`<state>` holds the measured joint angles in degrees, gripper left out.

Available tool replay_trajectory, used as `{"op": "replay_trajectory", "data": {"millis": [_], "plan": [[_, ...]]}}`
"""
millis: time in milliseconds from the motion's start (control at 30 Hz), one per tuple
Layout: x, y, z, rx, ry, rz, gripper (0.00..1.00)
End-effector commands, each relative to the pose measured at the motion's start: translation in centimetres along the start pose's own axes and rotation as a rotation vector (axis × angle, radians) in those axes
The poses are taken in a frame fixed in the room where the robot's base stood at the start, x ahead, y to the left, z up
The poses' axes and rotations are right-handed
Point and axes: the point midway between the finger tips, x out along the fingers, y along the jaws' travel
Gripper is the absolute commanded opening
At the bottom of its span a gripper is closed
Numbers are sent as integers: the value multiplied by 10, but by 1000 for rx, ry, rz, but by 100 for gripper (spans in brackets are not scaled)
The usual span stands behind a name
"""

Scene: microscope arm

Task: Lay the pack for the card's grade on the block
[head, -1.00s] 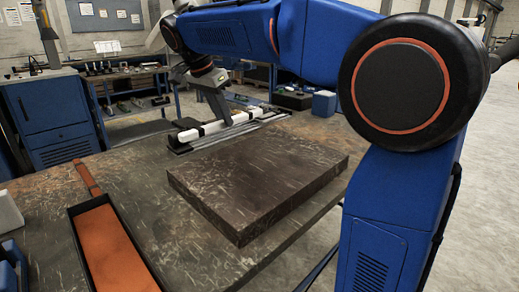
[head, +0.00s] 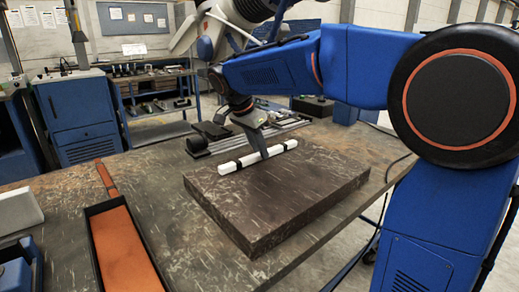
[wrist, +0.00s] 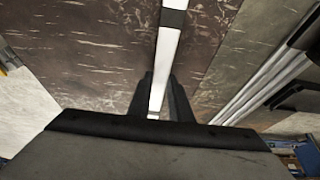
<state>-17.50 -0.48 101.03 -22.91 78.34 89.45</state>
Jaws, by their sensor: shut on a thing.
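My gripper (head: 262,152) is shut on a long white bar-shaped pack (head: 232,166) with black bands. The pack lies level along the far edge of the large dark scratched block (head: 285,205); I cannot tell whether it touches the top or is just above it. In the wrist view the pack (wrist: 168,45) runs between the two fingers (wrist: 160,100), over the block's brown surface (wrist: 90,45). I cannot make out a grade card.
A black tray with orange lining (head: 130,255) lies front left. The block's near top is clear.

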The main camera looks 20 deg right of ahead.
Motion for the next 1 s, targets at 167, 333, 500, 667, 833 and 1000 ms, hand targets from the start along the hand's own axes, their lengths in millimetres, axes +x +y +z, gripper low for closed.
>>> {"op": "replay_trajectory", "data": {"millis": [167,333,500,667,833,1000], "plan": [[2,0,1,0,0,0,0],[2,0,1,0,0,0,37],[2,0,1,0,0,0,37],[-2,0,0,0,0,-1,37],[-22,-1,0,0,0,-3,37],[-55,-1,0,0,0,-4,37]]}}
